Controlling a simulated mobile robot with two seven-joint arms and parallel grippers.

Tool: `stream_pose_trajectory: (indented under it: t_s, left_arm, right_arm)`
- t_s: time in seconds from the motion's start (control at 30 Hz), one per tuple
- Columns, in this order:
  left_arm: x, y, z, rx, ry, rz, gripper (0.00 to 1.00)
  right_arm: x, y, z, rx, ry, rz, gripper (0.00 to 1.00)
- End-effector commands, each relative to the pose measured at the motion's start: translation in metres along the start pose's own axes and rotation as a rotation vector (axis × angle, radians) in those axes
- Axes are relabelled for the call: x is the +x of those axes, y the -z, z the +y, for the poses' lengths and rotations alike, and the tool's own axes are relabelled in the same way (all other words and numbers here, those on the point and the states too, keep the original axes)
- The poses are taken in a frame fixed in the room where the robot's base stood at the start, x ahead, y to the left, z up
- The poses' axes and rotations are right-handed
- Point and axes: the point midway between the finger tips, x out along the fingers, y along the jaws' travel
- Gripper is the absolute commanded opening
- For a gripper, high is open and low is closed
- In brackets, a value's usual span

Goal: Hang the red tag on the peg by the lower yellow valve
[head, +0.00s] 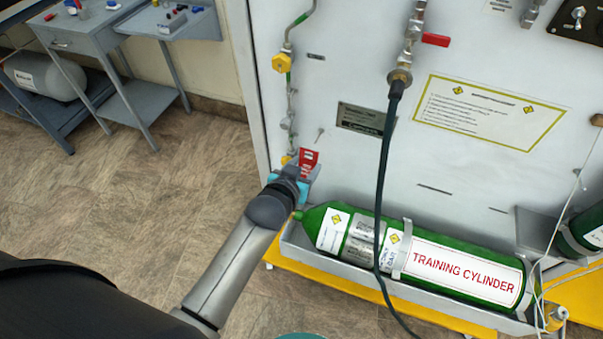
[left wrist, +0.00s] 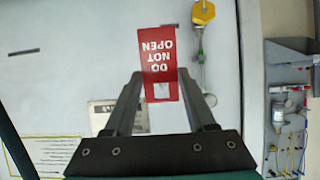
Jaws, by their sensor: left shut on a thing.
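My left gripper (head: 304,176) is shut on the red tag (head: 309,160) and holds it up in front of the white panel. In the left wrist view the tag (left wrist: 160,62) stands between the fingertips (left wrist: 158,88), its "DO NOT OPEN" text upside down. The lower yellow valve (head: 287,159) shows just left of the tag, partly hidden by it and my gripper. It shows clear at the top of the left wrist view (left wrist: 203,12). A small thin peg (head: 320,134) sticks out of the panel above and slightly right of the tag. I cannot make it out in the left wrist view.
An upper yellow valve (head: 281,62) sits on the same pipe. A black hose (head: 384,170) hangs to the right. A green training cylinder (head: 460,270) lies in a tray below. A nameplate (head: 362,119) is right of the peg. Grey carts (head: 95,40) stand at the far left.

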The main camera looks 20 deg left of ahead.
Motion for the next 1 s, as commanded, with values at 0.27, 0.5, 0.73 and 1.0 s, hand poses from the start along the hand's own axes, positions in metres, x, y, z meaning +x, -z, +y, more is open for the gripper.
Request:
stream_pose_trajectory:
  t_s: [0.27,0.5,0.73,1.0]
  left_arm:
    - [0.017,0.006,0.000,0.001,0.000,0.002,0.04]
    - [0.030,0.011,0.000,0.001,0.000,0.002,0.04]
    - [0.042,0.017,0.000,0.001,-0.001,0.003,0.04]
    - [0.055,0.019,0.000,0.001,0.000,0.000,0.04]
  right_arm:
    - [0.015,-0.001,0.000,0.001,-0.001,0.001,0.85]
    - [0.026,-0.002,0.000,0.001,-0.001,0.001,0.85]
    - [0.037,0.002,0.003,0.004,-0.004,0.009,0.85]
    - [0.042,0.010,0.017,0.000,-0.023,0.025,0.85]
